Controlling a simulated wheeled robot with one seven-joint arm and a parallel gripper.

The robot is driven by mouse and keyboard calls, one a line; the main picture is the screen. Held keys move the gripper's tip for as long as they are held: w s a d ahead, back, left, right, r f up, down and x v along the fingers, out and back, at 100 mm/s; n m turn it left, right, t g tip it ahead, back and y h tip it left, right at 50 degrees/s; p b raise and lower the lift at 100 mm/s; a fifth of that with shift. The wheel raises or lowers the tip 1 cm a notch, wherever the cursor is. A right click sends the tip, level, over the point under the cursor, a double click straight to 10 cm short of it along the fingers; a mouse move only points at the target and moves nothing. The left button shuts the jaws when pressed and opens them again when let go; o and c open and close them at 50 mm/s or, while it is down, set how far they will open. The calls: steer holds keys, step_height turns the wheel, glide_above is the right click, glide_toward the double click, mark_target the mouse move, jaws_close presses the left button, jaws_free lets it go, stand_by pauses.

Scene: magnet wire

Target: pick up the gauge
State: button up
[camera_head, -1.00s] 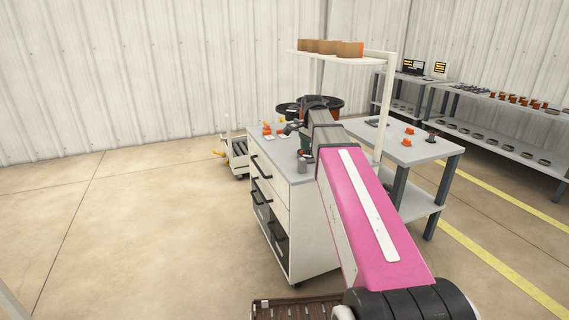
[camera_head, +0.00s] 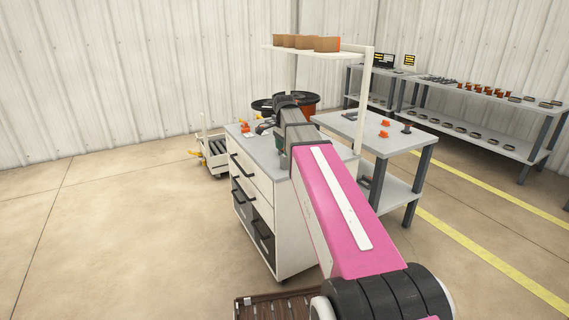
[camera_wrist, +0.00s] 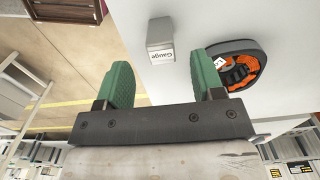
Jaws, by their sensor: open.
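The gauge (camera_wrist: 160,34) is a small grey block with a white "Gauge" label, on the pale worktop (camera_wrist: 195,20) in the wrist view. My gripper (camera_wrist: 161,68) has two green fingers spread apart with nothing between them. The gauge lies just beyond the gap between the fingertips, roughly centred on it, and no contact shows. In the head view my gripper is over the right part of the cabinet top (camera_head: 262,152), mostly hidden by my pink arm. I cannot make out the gauge there.
A round dark-and-orange part (camera_wrist: 237,66) lies close beside the right finger in the wrist view. Small orange parts (camera_head: 245,128) and dark reels (camera_head: 305,100) stand on or behind the cabinet. A grey table (camera_head: 345,130) and a raised shelf (camera_head: 320,54) are to the right.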

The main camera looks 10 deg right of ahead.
mark_target(285, 162)
step_height(285, 162, down, 4)
steer(key=shift+a+f, duration=0.1)
steer(key=shift+f, duration=0.15)
steer(key=c, duration=1.1)
steer(key=shift+c, duration=0.2)
steer(key=shift+r, duration=0.15)
